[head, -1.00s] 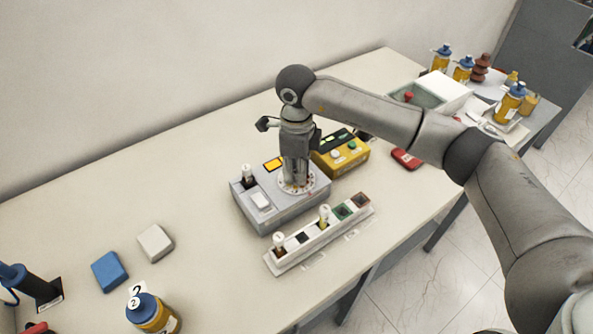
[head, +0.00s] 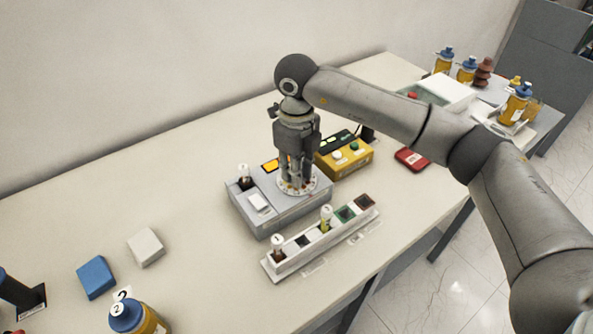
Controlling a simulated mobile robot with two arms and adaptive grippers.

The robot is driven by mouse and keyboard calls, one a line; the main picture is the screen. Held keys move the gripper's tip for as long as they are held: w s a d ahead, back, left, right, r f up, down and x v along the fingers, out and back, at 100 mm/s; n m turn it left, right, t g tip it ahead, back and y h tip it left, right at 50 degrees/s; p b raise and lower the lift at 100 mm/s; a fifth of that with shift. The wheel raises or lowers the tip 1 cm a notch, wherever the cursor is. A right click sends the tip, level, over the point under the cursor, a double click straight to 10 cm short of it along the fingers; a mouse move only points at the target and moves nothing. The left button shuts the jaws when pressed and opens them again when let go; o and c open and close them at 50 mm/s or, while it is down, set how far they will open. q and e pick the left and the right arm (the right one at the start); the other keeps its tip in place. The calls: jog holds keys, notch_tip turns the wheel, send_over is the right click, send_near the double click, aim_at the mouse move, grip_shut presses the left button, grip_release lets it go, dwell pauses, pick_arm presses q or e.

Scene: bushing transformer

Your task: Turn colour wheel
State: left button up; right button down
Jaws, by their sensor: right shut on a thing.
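The colour wheel (head: 312,187) is a pale round disc with small coloured marks on its rim. It sits on top of a grey device (head: 275,222) on the table. My right gripper (head: 297,180) points straight down over the wheel, with its fingers at the wheel's middle. It is shut on the wheel's centre part, which the fingers largely hide. A small vial with a white cap (head: 244,178) stands in the device's left end, and an orange display (head: 270,165) shows behind the wheel. My left gripper is not in view.
A white rack (head: 325,240) with capped vials stands in front of the device. A yellow box (head: 345,158) with buttons and a red item (head: 411,160) lie to the right. Blue (head: 96,277) and white (head: 146,247) blocks lie left, by a bottle (head: 138,316).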

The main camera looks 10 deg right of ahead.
dwell(0.3)
jog(key=c, duration=1.3)
grip_release()
notch_tip(320, 180, up, 12)
jog(key=shift+r, duration=0.1)
